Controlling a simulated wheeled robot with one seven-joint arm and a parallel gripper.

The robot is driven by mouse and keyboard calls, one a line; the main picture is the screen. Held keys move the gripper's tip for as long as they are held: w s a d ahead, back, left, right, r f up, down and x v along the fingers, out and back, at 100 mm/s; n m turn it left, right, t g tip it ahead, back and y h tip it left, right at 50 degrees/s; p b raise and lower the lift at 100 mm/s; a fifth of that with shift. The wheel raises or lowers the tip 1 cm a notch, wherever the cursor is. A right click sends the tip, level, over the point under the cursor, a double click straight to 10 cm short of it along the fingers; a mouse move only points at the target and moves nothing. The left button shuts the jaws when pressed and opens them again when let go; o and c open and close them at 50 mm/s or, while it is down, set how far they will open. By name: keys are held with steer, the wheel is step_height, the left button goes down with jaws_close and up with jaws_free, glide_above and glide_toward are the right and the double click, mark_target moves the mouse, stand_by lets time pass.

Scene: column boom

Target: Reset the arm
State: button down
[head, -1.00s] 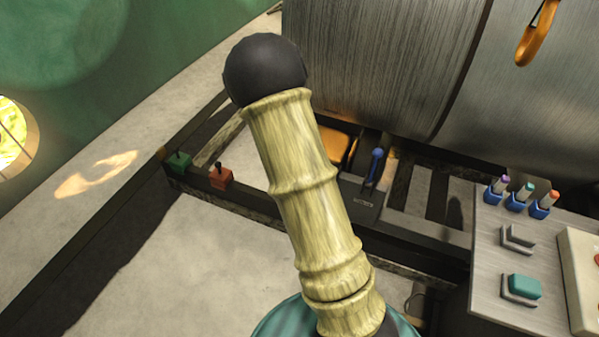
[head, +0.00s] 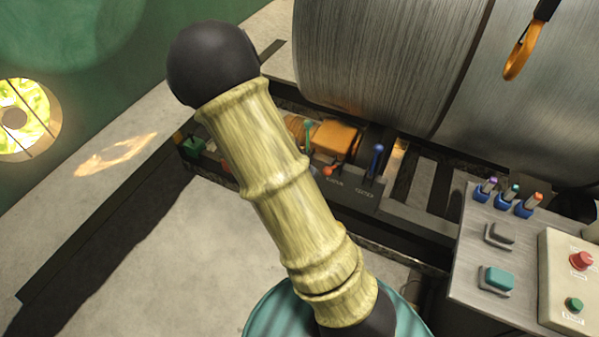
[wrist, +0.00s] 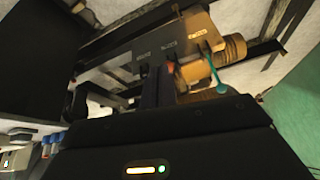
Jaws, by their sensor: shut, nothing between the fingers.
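My arm crosses the middle of the head view, with a pale bamboo-like link and a black round joint at its upper end. My gripper is outside the head view. In the wrist view my gripper (wrist: 158,85) shows as dark fingers, shut and empty, in front of a labelled lever panel (wrist: 170,50). A teal lever (wrist: 216,78) stands just right of the fingers, apart from them in the picture. The head view shows the teal lever (head: 308,137), a red lever (head: 329,171) and a blue lever (head: 376,161) on that panel.
A large metal drum (head: 385,60) fills the upper right, with an orange hook (head: 522,50) hanging before it. A metal console (head: 465,270) at right holds pens, a teal block (head: 498,279) and a button box (head: 575,275). Pale floor (head: 170,240) is clear at lower left.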

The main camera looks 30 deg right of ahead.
steer(key=shift+a, duration=0.1)
stand_by(0.3)
steer(key=s+a+r+n+y+p, duration=0.2)
steer(key=s+a+r+n+y, duration=0.2)
steer(key=s+a+r+n, duration=0.6)
step_height(320, 180, up, 5)
steer(key=s+n, duration=0.1)
steer(key=n, duration=0.1)
steer(key=shift+s+a+n+p, duration=0.15)
steer(key=shift+n+p, duration=0.15)
steer(key=shift+p, duration=0.1)
steer(key=shift+w+f, duration=0.3)
steer(key=shift+w, duration=0.35)
